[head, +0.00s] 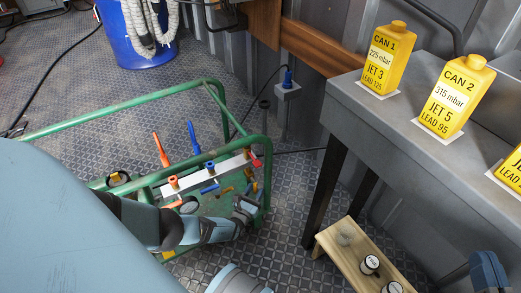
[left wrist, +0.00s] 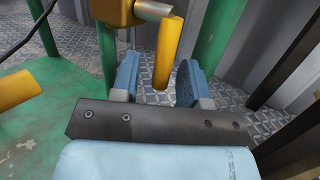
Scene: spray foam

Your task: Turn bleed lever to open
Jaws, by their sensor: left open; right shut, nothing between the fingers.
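A yellow lever (left wrist: 168,55) hangs from a brass-coloured valve body (left wrist: 115,10) in the left wrist view; it appears to be the bleed lever, but I see no label. My left gripper (left wrist: 158,80) is open, with one blue finger on each side of the lever's lower part and gaps showing on both sides. In the head view my left gripper (head: 248,205) is low at the right end of the green frame (head: 265,160), where small yellow parts (head: 249,187) show. My right gripper (head: 487,270) is at the bottom right, only partly visible, shut and empty.
A pale manifold bar (head: 205,175) with orange, blue and red fittings crosses the frame above my left gripper. A second yellow handle (left wrist: 25,88) is left of the gripper. A grey bench (head: 400,120) with yellow cans and a low wooden stand (head: 345,260) are to the right.

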